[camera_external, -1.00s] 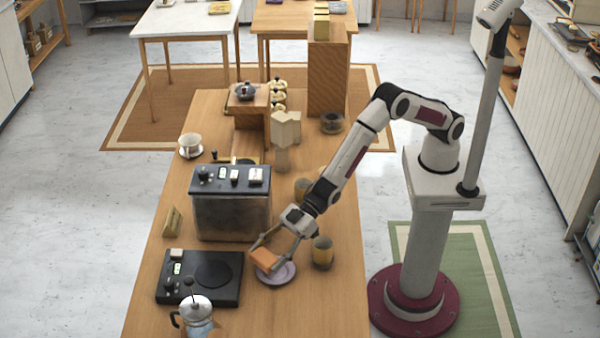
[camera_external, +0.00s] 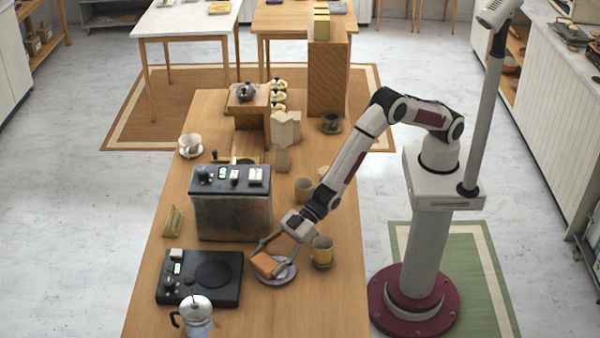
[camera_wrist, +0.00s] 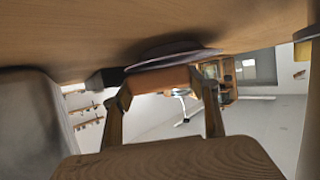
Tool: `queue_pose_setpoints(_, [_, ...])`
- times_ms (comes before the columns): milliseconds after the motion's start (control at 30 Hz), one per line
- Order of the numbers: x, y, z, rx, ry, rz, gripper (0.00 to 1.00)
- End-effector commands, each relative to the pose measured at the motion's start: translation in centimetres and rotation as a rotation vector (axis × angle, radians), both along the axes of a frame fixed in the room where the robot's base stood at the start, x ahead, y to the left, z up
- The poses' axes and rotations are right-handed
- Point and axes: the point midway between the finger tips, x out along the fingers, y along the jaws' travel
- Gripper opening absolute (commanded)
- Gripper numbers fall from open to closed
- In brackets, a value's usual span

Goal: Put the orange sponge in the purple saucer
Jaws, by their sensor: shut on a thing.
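The orange sponge (camera_external: 264,264) is held between the fingers of my gripper (camera_external: 268,262), just over the left part of the purple saucer. The purple saucer (camera_external: 284,278) lies on the wooden table. I cannot tell whether the sponge touches it. In the wrist view my gripper (camera_wrist: 163,90) is shut on the sponge (camera_wrist: 160,82), with a finger on each side. The dark rim of the saucer (camera_wrist: 170,54) shows right beyond the sponge.
A yellow cup (camera_external: 322,250) stands close to the right of the saucer. A black hot plate (camera_external: 200,278) lies to the left, with a moka pot (camera_external: 196,314) in front of it. A black-topped machine (camera_external: 231,212) stands behind. The table's front right is clear.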

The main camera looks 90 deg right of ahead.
Motion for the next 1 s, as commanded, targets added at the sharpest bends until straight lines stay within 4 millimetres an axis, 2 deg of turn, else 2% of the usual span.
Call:
queue_pose_setpoints(33, [0.0,0.0,-0.1,0.0,0.0,0.0,0.47])
queue_pose_setpoints(67, [0.0,0.0,-0.1,0.0,0.0,0.0,0.63])
queue_pose_setpoints(100, [0.0,0.0,-0.1,0.0,0.0,0.0,0.74])
queue_pose_setpoints(133, [0.0,0.0,-0.1,0.0,0.0,0.0,0.75])
queue_pose_setpoints(533, [0.0,0.0,0.1,0.001,-0.001,0.0,0.75])
queue_pose_setpoints(733, [0.0,0.0,1.1,0.0,-0.001,0.0,0.75])
queue_pose_setpoints(1000, [-1.2,-1.3,1.7,-0.001,0.001,0.0,0.75])
